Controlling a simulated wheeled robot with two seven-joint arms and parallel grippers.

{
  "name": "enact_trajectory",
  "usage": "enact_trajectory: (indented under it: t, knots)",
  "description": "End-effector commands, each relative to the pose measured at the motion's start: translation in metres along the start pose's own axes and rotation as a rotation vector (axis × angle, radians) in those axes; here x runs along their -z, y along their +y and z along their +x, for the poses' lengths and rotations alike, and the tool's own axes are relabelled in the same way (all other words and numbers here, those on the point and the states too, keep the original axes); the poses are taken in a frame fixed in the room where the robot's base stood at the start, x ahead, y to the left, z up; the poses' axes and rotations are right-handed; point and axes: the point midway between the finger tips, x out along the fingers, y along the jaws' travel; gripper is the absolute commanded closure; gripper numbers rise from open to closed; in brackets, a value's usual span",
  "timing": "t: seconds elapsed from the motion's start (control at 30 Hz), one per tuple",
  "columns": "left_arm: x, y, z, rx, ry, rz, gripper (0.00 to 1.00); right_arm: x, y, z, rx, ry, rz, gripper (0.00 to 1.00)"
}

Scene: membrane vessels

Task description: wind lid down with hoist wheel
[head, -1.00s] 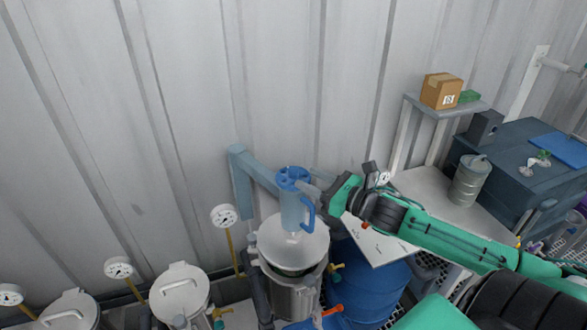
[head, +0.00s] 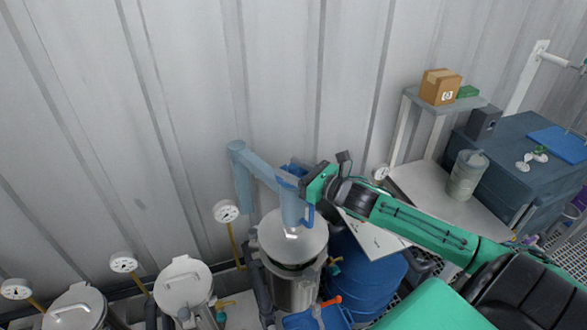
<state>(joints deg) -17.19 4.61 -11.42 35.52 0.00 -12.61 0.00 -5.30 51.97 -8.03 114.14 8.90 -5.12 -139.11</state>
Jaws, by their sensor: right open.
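The lid (head: 291,240) is a pale grey disc hanging from the blue hoist (head: 243,172). It sits tilted just above the open steel vessel (head: 292,292), with a dark gap showing beneath its front edge. The blue hoist wheel (head: 288,170) is at the top of the hoist, mostly hidden behind my right gripper. My right gripper (head: 306,182) is open at the wheel; its fingers are largely hidden, so I cannot tell whether they touch it. My left gripper is not in view.
Two closed vessels (head: 183,286) (head: 75,308) with gauges stand at the lower left. A blue drum (head: 367,278) is right of the open vessel. A bench (head: 440,195) with a metal canister (head: 467,176) and a shelf with a cardboard box (head: 440,87) are at the right.

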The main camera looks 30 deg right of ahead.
Motion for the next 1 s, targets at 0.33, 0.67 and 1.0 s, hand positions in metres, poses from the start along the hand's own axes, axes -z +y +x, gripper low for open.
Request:
enact_trajectory:
  t: [0.33, 0.67, 1.0]
  knots:
    - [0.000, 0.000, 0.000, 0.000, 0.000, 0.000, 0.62, 0.000, 0.000, 0.000, 0.000, 0.000, 0.001, 0.97]
    - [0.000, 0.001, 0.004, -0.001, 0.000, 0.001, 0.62, 0.001, 0.001, 0.000, 0.058, -0.002, 0.005, 0.97]
    - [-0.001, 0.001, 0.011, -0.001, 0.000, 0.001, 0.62, 0.000, 0.002, 0.000, 0.298, -0.004, 0.007, 0.97]
